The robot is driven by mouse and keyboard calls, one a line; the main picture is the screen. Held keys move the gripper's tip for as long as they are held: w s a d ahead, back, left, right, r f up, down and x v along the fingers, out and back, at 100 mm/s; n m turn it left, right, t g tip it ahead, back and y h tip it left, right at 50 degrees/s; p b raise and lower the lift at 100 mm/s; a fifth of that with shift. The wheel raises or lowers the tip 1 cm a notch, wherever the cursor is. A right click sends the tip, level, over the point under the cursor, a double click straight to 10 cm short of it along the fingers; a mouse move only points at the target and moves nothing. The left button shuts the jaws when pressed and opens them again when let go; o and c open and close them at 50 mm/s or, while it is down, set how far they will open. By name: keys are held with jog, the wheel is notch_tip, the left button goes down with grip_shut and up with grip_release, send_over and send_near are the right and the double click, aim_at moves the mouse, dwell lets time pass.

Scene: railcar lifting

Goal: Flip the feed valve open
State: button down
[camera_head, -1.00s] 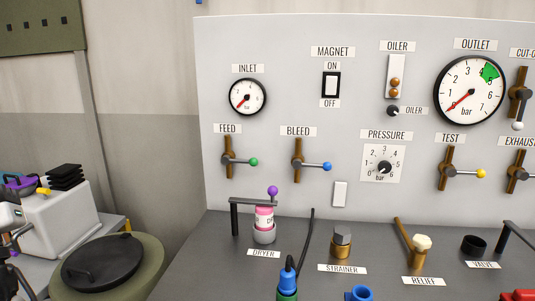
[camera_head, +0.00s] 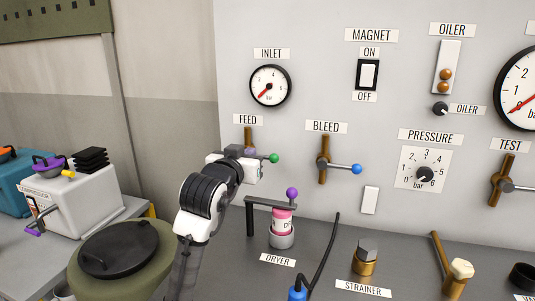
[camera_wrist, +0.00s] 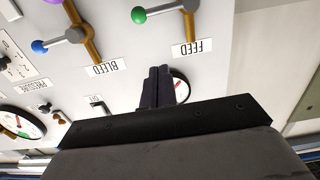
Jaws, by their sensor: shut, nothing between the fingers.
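The feed valve (camera_head: 248,137) is a vertical brass pipe on the grey panel under the FEED label. Its lever sticks out to the right, across the pipe, and ends in a green knob (camera_head: 274,158). My arm and hand hide most of the valve body in the head view. In the wrist view, which is upside down, the valve's brass pipe (camera_wrist: 190,22) and green knob (camera_wrist: 139,15) show beyond my gripper (camera_wrist: 158,72). My gripper is shut and empty, its dark fingers together. It appears apart from the lever.
The bleed valve (camera_head: 323,160), with a blue knob, is to the right. The inlet gauge (camera_head: 270,86) is above. Below, the dryer (camera_head: 282,230) and a dark bracket with a purple knob (camera_head: 292,193) stand on the bench. A lidded drum (camera_head: 125,250) is at lower left.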

jog(key=w+d+f+p, duration=0.3)
jog(key=w+f+p, duration=0.1)
jog(key=w, duration=0.6)
jog(key=shift+d+f+p, duration=0.15)
jog(key=shift+f+p, duration=0.05)
jog(key=shift+p, duration=0.5)
